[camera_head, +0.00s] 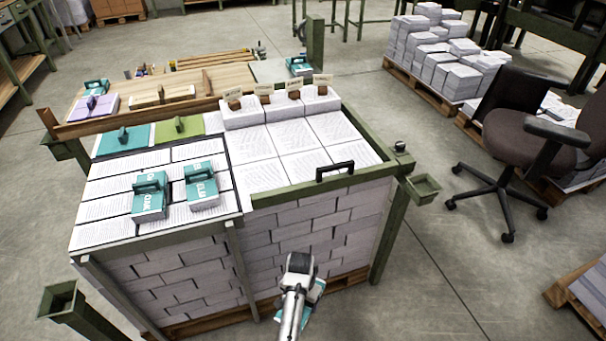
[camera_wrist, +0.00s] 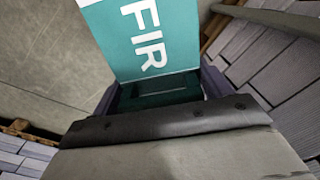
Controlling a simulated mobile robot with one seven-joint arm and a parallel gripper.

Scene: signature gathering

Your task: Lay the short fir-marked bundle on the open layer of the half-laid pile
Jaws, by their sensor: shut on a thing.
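The fir-marked bundle shows in the wrist view as a teal face (camera_wrist: 135,35) with white letters FIR. My gripper (camera_wrist: 158,92) is shut on it; the same gripper (camera_head: 300,264) hangs low in front of the pile in the head view, mostly covering the bundle (camera_head: 316,291). The pile's left part has a top layer of white bundles (camera_head: 92,232). Two teal-banded bundles with dark handles stand on it, one with unclear letters (camera_head: 149,202) and one reading ELM (camera_head: 202,190). The right part has larger white blocks (camera_head: 290,138).
A green rail with a black handle (camera_head: 335,170) edges the pile's right front. Small cards on wooden blocks (camera_head: 265,95) stand at the back. Green corner posts (camera_head: 390,225) flank the pile. An office chair (camera_head: 515,130) stands right; floor (camera_head: 440,270) between is clear.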

